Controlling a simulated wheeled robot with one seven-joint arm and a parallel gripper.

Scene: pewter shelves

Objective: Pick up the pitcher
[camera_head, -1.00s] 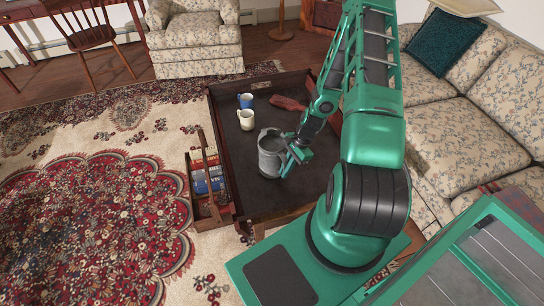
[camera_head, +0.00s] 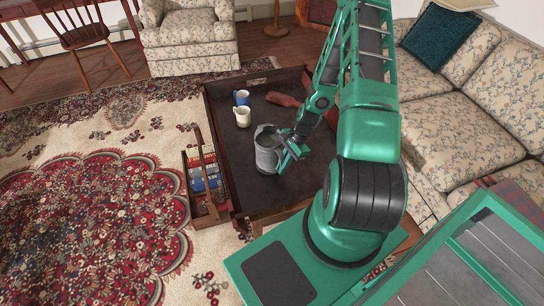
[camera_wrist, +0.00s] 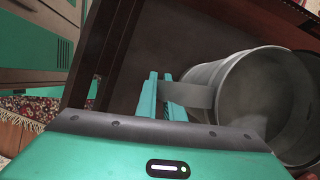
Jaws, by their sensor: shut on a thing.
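The grey metal pitcher (camera_head: 268,152) is over the dark tray-like table (camera_head: 228,176), near its front half. In the wrist view the pitcher (camera_wrist: 262,92) shows its open mouth and grey inside at the right. Its handle (camera_wrist: 190,95) reaches left to my gripper. My gripper (camera_head: 291,152) is at the pitcher's right side in the head view. In the wrist view my gripper (camera_wrist: 162,97) is shut on the handle. I cannot tell if the pitcher's base touches the table.
A cream mug (camera_head: 242,117), a blue mug (camera_head: 241,98) and a reddish-brown object (camera_head: 283,99) are farther back on the table. A wooden carrier (camera_head: 205,185) with books stands at its left. A floral sofa (camera_head: 478,110) is at the right. Open rug lies left.

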